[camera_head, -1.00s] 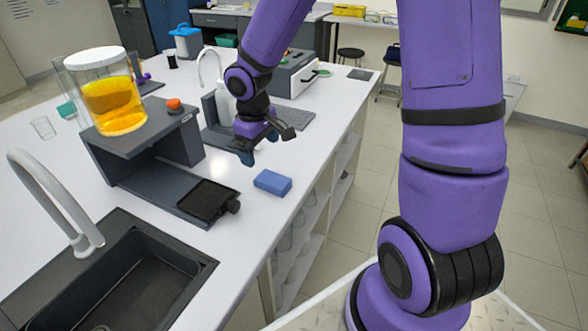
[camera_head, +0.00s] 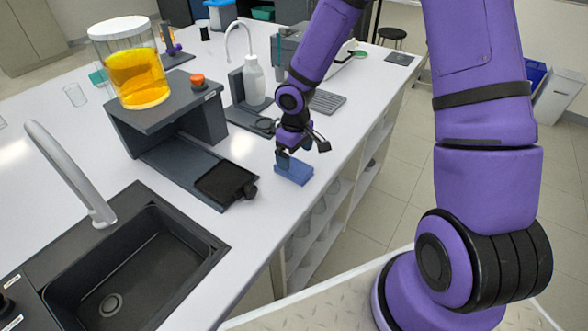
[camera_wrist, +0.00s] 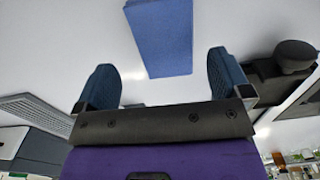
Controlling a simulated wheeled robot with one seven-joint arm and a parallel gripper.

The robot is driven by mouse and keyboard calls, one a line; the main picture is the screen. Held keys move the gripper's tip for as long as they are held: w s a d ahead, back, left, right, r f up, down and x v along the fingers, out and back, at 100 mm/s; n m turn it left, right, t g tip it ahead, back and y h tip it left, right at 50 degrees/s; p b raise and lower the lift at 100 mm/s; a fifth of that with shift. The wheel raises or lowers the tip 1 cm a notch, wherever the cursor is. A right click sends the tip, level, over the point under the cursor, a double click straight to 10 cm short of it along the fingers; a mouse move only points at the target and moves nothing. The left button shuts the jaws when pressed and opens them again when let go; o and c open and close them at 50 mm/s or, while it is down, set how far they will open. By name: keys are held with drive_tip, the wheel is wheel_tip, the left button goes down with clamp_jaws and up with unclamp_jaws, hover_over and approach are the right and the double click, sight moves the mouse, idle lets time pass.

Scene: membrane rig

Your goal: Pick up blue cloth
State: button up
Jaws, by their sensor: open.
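The blue cloth (camera_head: 294,172) is a small folded block lying on the white bench top near its right edge. In the wrist view the blue cloth (camera_wrist: 160,36) is at the top, ahead of my fingers and roughly centred between them. My gripper (camera_head: 295,155) is above the far side of the cloth in the head view and hides part of it. In the wrist view my gripper (camera_wrist: 162,84) is open, with a dark blue finger on each side and nothing between the fingertips.
The membrane rig with a dark tray (camera_head: 226,182) stands left of the cloth, a jar of orange liquid (camera_head: 138,78) on top. A black sink (camera_head: 125,265) is at the front left.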

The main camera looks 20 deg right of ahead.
sight(293, 166)
drive_tip(key=f, duration=0.3)
drive_tip(key=shift+s+a+f, duration=0.2)
drive_tip(key=shift+a+f, duration=0.1)
drive_tip(key=shift+f, duration=0.6)
drive_tip(key=shift+c, duration=0.4)
drive_tip(key=c, duration=0.9)
